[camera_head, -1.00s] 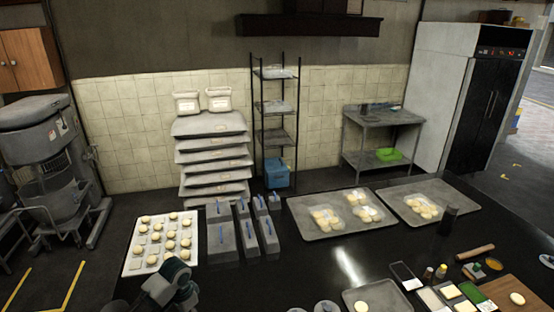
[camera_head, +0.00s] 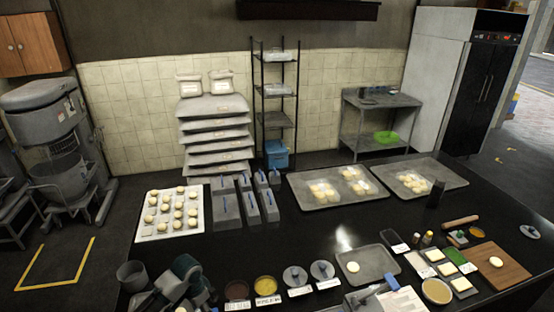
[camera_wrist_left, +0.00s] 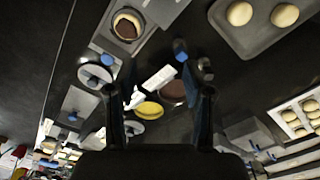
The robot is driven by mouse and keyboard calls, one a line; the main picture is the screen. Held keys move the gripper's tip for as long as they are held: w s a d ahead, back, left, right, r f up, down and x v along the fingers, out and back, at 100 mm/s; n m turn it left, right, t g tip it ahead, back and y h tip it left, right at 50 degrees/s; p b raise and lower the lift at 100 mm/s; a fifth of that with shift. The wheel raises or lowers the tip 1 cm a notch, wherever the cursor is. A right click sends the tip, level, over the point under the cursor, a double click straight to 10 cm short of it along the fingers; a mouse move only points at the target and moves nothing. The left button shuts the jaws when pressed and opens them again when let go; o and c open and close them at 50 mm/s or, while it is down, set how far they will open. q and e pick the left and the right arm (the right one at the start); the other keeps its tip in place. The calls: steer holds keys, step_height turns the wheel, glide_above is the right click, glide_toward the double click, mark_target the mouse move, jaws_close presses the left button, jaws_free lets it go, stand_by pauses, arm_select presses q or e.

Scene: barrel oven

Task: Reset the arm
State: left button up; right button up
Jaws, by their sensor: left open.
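My left arm (camera_head: 178,284) shows at the bottom left of the head view, low at the near edge of the black table. Its joints are dark grey and teal, and I cannot make out the fingertips there. In the left wrist view my left gripper (camera_wrist_left: 160,92) has its two dark fingers spread wide apart with nothing held between them. Behind the fingers are a yellow-filled bowl (camera_wrist_left: 149,110), a dark brown bowl (camera_wrist_left: 172,92) and a white label. My right gripper is not in view.
On the black table (camera_head: 300,235) are a tray of dough balls (camera_head: 169,236), grey lidded boxes (camera_head: 226,205), two grey trays (camera_head: 318,201) (camera_head: 449,179), a small tray (camera_head: 345,277), bowls of fillings (camera_head: 265,285) and a wooden board (camera_head: 519,271). The table's middle is mostly clear.

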arm_select(q)
steer(key=s+d+f+t+h, duration=0.2)
steer(key=s+d+f, duration=0.9)
steer(key=s, duration=0.3)
steer(key=s+a+n+t+y, duration=0.1)
steer(key=s+a+n, duration=0.25)
steer(key=s, duration=0.45)
steer(key=s+a+n+y, duration=0.1)
steer(key=s+a+n, duration=0.1)
steer(key=s+a, duration=0.45)
step_height(320, 180, down, 30)
steer(key=s+d+g+b, duration=0.1)
steer(key=s+d+b, duration=0.15)
steer(key=b, duration=0.25)
steer(key=s+a+f+b, duration=0.1)
steer(key=s+f+b, duration=0.1)
steer(key=s+f, duration=0.7)
steer(key=s+a+f+g+b, duration=0.1)
steer(key=s+a+f+b, duration=0.1)
steer(key=s+f, duration=0.7)
step_height(320, 180, down, 5)
steer(key=shift+s+a+r+b, duration=0.2)
steer(key=shift+s+a+b, duration=0.1)
steer(key=shift+b, duration=0.2)
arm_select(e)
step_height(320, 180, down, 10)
